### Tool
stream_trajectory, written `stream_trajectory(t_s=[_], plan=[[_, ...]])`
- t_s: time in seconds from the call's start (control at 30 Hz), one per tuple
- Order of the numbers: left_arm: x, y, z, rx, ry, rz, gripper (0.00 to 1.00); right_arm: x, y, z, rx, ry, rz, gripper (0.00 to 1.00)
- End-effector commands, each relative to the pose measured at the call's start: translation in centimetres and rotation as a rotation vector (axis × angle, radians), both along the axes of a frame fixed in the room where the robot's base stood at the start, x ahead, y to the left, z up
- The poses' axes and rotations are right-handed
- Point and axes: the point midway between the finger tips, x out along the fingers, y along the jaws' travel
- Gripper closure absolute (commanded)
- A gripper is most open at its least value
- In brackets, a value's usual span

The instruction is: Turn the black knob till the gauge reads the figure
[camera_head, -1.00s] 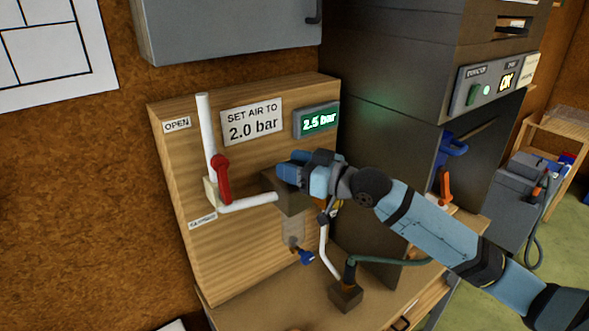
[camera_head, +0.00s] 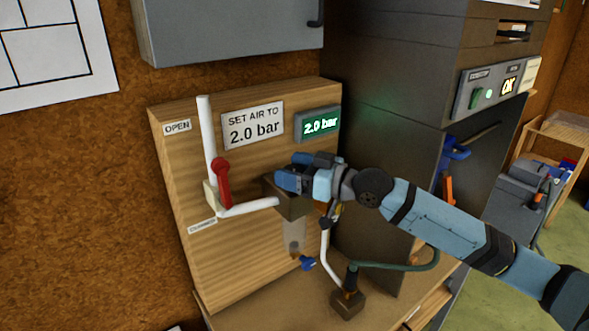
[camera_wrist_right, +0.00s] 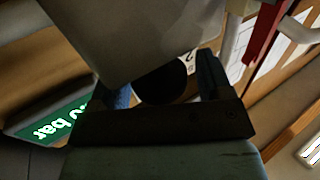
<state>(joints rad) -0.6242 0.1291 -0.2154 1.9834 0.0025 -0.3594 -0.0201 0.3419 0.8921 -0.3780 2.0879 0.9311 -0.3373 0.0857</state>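The gauge (camera_head: 319,124) shows 2.0 bar in bright figures. The sign (camera_head: 253,125) beside it reads SET AIR TO 2.0 bar. The black knob (camera_wrist_right: 163,82) shows as a dark round shape in the right wrist view, between my two blue fingers. My right gripper (camera_head: 297,170) is at the dark regulator block (camera_head: 292,206) below the gauge; its fingers stand either side of the knob with a small gap showing. In the head view the gripper hides the knob. The gauge also shows in the wrist view (camera_wrist_right: 50,122), partly covered. My left gripper is out of view.
A red lever (camera_head: 222,184) on white pipe stands left of the regulator block. A clear bowl (camera_head: 293,236) and a blue tap (camera_head: 307,264) hang below it. A green hose (camera_head: 395,267) runs across the bench. A dark cabinet (camera_head: 390,120) stands to the right.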

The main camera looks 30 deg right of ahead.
Motion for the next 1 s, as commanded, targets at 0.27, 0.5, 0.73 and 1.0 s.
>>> stream_trajectory(t_s=[0.27,0.5,0.73,1.0], plan=[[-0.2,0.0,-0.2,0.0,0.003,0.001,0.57,-0.3,-0.2,-0.1,-0.001,-0.001,0.0,0.28],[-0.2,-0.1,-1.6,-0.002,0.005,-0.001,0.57,-3.0,-2.3,-0.5,-0.005,0.001,-0.001,0.28],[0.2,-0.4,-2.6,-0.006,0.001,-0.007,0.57,-6.2,-4.6,-0.4,-0.005,0.003,-0.001,0.28],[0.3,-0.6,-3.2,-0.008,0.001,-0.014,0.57,-8.4,-6.3,-0.4,-0.004,0.004,-0.002,0.28]])
